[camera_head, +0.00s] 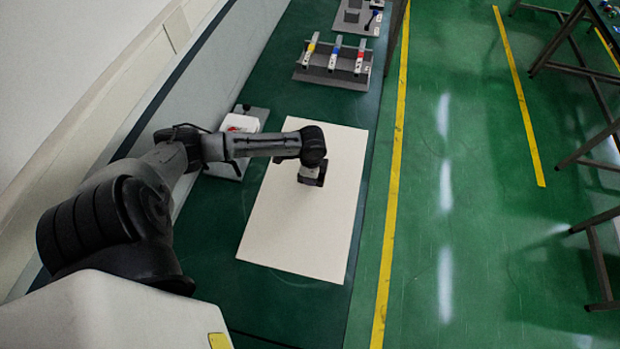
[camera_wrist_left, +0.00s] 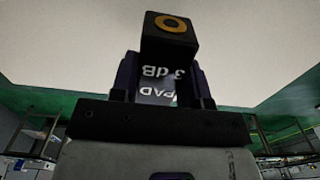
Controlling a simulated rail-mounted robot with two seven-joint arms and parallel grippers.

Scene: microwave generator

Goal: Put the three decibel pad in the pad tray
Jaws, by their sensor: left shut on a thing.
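My left gripper (camera_head: 312,174) is over the pale board in the middle of the bench. In the left wrist view my left gripper (camera_wrist_left: 160,75) is shut on the three decibel pad (camera_wrist_left: 168,38), a dark block with an orange ring on its end and upside-down "3 dB PAD" lettering. In the head view the pad is too small and dark to make out clearly. I cannot tell for sure which item is the pad tray. My right gripper is not in view.
A grey rack (camera_head: 333,66) with three bars marked yellow, blue and red stands farther back on the green bench. Another grey fixture (camera_head: 357,16) is behind it. A grey stand with a white and red item (camera_head: 240,124) sits left of the pale board (camera_head: 300,240), whose near part is clear.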

